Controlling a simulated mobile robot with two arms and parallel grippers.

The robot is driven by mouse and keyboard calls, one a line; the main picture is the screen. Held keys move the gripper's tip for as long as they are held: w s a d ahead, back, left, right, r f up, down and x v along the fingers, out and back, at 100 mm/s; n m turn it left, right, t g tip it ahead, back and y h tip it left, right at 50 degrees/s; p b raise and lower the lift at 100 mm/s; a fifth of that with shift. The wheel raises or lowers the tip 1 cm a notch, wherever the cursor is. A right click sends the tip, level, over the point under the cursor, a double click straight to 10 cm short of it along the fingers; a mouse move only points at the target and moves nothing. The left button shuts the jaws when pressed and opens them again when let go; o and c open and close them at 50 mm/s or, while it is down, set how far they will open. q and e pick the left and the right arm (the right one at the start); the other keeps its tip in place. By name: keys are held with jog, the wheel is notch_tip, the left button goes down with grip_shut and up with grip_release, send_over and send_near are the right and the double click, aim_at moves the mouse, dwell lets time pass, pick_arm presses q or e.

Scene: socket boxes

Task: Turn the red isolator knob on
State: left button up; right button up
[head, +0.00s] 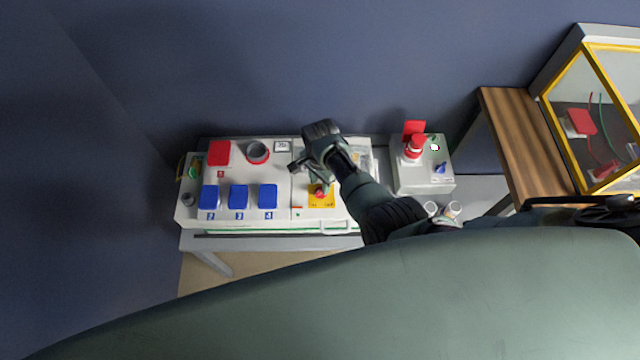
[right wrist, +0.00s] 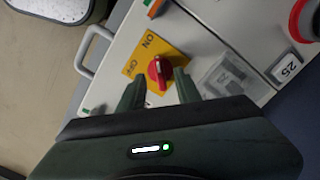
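The red isolator knob (right wrist: 160,71) sits on a yellow plate (right wrist: 176,50) marked ON and OFF. It has a pale mark on its handle; I cannot tell for sure which label it points to. In the head view the knob (head: 320,192) shows on the right part of the large white box. My right gripper (right wrist: 158,88) is open, its two fingers on either side of the knob's near end, with gaps between them and the knob. In the head view the right gripper (head: 310,177) hangs over the box. My left gripper is not in view.
The white box (head: 240,178) also carries blue socket covers (head: 238,197), a red cover (head: 219,153) and a round red-rimmed socket (head: 257,152). A smaller box (head: 425,180) with a red plug stands right of it. A wooden table (head: 528,140) with a yellow-framed case is farther right.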

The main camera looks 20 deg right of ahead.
aim_at(320, 189)
notch_tip(320, 189, up, 5)
jog(key=shift+f, duration=0.1)
dwell(0.7)
